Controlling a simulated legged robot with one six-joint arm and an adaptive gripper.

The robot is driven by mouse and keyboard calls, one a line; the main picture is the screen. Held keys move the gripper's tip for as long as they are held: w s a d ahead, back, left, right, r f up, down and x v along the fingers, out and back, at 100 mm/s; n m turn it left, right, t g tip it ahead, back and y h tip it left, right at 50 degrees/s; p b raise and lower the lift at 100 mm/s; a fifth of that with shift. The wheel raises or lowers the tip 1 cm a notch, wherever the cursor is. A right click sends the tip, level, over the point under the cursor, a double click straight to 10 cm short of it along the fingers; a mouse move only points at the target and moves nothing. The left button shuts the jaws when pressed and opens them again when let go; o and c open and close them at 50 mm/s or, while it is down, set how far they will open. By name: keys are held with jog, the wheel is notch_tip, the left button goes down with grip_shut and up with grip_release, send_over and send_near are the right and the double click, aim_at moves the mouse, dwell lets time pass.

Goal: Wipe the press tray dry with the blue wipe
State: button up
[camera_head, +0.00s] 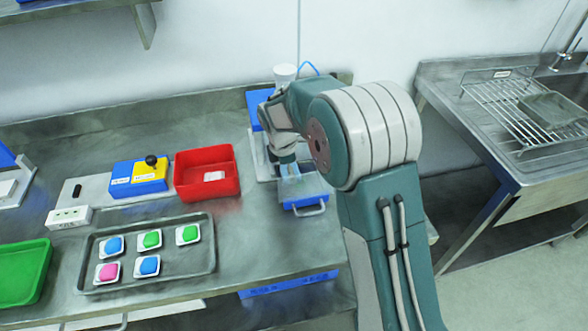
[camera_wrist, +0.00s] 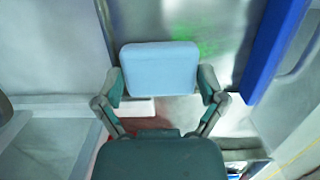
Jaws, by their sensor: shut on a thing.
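My gripper (camera_wrist: 162,84) is shut on the blue wipe (camera_wrist: 160,62), a light blue pad held between both fingers. In the head view my gripper (camera_head: 289,168) is down over the press tray (camera_head: 304,203), which has a blue front and a metal handle. In the wrist view the wipe is over a grey metal surface with a blue wall (camera_wrist: 268,50) on the right. A blurred green patch (camera_wrist: 200,36) shows on that surface just beyond the wipe. I cannot tell whether the wipe touches the surface. My arm hides part of the tray.
A red bin (camera_head: 207,190) with a pale item inside stands left of the press. A blue and yellow block with a black knob (camera_head: 151,159) is farther left. A metal tray (camera_head: 165,280) holds several coloured pieces. A green tray (camera_head: 22,272) is at far left.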

aim_at(305, 168)
jog(key=shift+w+d, duration=0.15)
jog(key=shift+d, duration=0.85)
jog(key=shift+w+d, duration=0.15)
jog(key=shift+d, duration=0.85)
jog(key=shift+s+a+r, duration=0.1)
jog(key=shift+s+a, duration=0.1)
jog(key=shift+a, duration=0.85)
jog(key=shift+s+a, duration=0.15)
jog(key=shift+a, duration=0.9)
jog(key=shift+d, duration=0.1)
jog(key=shift+w+d+r, duration=0.1)
jog(key=shift+d+r, duration=0.2)
jog(key=shift+d, duration=0.2)
jog(key=shift+w+d+r, duration=0.1)
jog(key=shift+d+r, duration=0.2)
jog(key=shift+d, duration=0.2)
jog(key=shift+s+d, duration=0.2)
jog(key=shift+s, duration=0.8)
jog(key=shift+s+d, duration=0.2)
jog(key=shift+s, duration=0.75)
jog(key=shift+f, duration=0.85)
jog(key=shift+d, duration=0.15)
